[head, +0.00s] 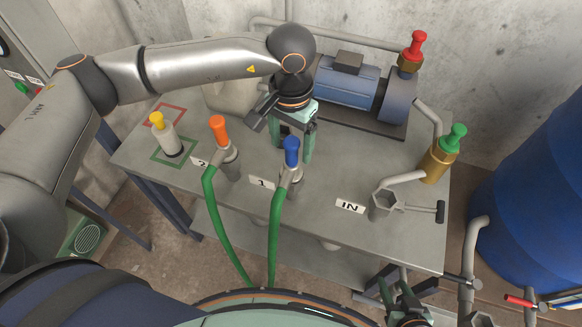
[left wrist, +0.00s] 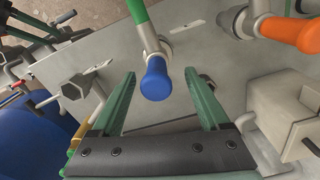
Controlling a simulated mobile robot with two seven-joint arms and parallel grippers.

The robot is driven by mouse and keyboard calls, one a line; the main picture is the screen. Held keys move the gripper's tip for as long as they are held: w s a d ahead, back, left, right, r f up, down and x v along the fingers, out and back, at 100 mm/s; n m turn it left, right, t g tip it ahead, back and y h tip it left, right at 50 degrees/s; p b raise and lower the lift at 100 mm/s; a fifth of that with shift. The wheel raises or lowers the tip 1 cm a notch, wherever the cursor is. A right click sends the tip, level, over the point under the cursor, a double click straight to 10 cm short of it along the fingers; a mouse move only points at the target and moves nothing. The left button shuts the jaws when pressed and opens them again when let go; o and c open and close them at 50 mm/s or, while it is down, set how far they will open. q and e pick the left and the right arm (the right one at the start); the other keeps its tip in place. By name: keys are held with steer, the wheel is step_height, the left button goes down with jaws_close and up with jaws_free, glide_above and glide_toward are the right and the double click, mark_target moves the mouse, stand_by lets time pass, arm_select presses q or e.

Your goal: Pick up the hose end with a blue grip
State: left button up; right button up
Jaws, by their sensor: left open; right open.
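The hose end with a blue grip (head: 291,151) stands upright on the grey table above the label "1", with a green hose (head: 275,228) running from it over the front edge. In the left wrist view the blue grip (left wrist: 156,80) lies between the open fingers, ahead of the palm. My left gripper (head: 296,150) is open, just behind and around the blue grip; I cannot tell whether a finger touches it. My left gripper also shows in the left wrist view (left wrist: 165,90). My right gripper (head: 408,300) is open and empty, low at the front, below the table.
An orange-gripped hose end (head: 218,129) stands to the left, with its own green hose. A yellow-topped white cylinder (head: 166,135) is further left. A blue motor pump (head: 350,85) is behind. A hexagonal inlet (head: 384,205) and green-handled brass valve (head: 440,158) are right. A blue drum (head: 535,180) is far right.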

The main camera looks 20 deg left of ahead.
mark_target(291, 162)
arm_select(q)
steer(key=f, duration=0.3)
steer(key=f+b, duration=0.1)
steer(key=f, duration=0.1)
steer(key=shift+s+d+f, duration=0.1)
steer(key=shift+s+f, duration=0.2)
steer(key=shift+r, duration=0.1)
jaws_close()
stand_by(0.4)
